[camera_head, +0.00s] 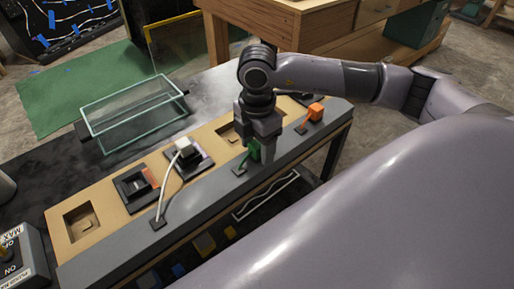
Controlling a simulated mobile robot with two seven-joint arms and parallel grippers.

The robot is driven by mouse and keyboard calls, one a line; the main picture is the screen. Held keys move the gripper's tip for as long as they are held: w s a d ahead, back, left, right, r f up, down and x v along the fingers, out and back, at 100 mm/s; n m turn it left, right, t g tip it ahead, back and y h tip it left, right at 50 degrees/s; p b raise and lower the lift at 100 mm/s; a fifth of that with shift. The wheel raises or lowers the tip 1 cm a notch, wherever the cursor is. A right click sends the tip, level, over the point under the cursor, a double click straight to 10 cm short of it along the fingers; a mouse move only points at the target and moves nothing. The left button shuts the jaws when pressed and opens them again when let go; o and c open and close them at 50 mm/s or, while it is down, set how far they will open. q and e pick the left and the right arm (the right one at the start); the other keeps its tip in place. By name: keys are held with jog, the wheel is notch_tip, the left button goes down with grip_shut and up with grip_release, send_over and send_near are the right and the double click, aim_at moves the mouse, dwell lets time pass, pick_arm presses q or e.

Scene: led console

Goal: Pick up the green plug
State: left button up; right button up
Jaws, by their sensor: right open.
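The green plug (254,149) sits near the front of the console (97,238), on the grey front strip, with a dark cable base beside it. My right gripper (259,146) points down over the green plug. Its jaws are open, with the fingers around or just beside the plug; I cannot tell whether they touch it. The gripper partly hides the plug. My left gripper is not in view.
A white plug (184,147) with a white cable and an orange plug (316,111) stand to either side. A glass-walled box (125,125) is behind. A grey switch box (24,258) is at lower left. My right arm covers the right side.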

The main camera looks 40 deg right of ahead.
jog(key=c, duration=1)
jog(key=shift+r, duration=0.15)
jog(key=shift+c, duration=0.2)
